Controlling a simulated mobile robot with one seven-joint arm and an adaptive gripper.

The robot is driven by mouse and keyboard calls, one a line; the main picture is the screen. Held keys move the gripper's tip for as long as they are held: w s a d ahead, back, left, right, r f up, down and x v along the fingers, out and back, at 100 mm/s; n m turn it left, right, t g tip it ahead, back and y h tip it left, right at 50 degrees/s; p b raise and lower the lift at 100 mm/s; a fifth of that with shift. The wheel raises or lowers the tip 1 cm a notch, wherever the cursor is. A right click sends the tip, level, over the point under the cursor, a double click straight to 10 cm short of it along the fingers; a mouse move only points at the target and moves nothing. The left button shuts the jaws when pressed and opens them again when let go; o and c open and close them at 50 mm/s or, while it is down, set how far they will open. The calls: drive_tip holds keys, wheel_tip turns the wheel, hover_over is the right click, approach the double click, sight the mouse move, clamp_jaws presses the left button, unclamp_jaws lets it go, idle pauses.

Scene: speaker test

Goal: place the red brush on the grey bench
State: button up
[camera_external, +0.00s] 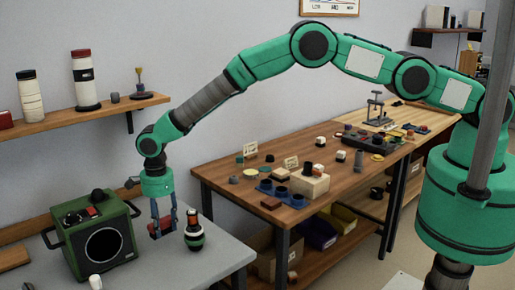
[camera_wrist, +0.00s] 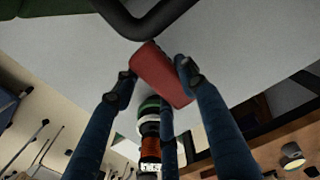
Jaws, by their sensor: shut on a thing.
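My gripper (camera_external: 162,230) points down over the grey bench (camera_external: 205,268), between the green speaker and a dark bottle. It is shut on a red block-shaped thing (camera_external: 154,228), taken to be the red brush; no bristles show. In the wrist view the red brush (camera_wrist: 160,74) sits tilted between the blue fingers (camera_wrist: 160,80), with the pale bench surface (camera_wrist: 240,40) behind it. The brush is at or just above the bench top; I cannot tell whether it touches.
The green speaker (camera_external: 103,241) with small items on top stands close on the left. The dark bottle (camera_external: 194,232) with a red band stands close on the right. A white cup (camera_external: 95,282) is near the front. The bench's front right is clear. A wooden table (camera_external: 225,175) stands behind.

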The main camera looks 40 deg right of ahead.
sight(164, 228)
drive_tip(key=shift+f, duration=2.15)
drive_tip(key=shift+f, duration=0.2)
drive_tip(key=o, duration=1.3)
drive_tip(key=shift+r, duration=0.2)
wheel_tip(164, 228, up, 12)
drive_tip(key=shift+r, duration=0.1)
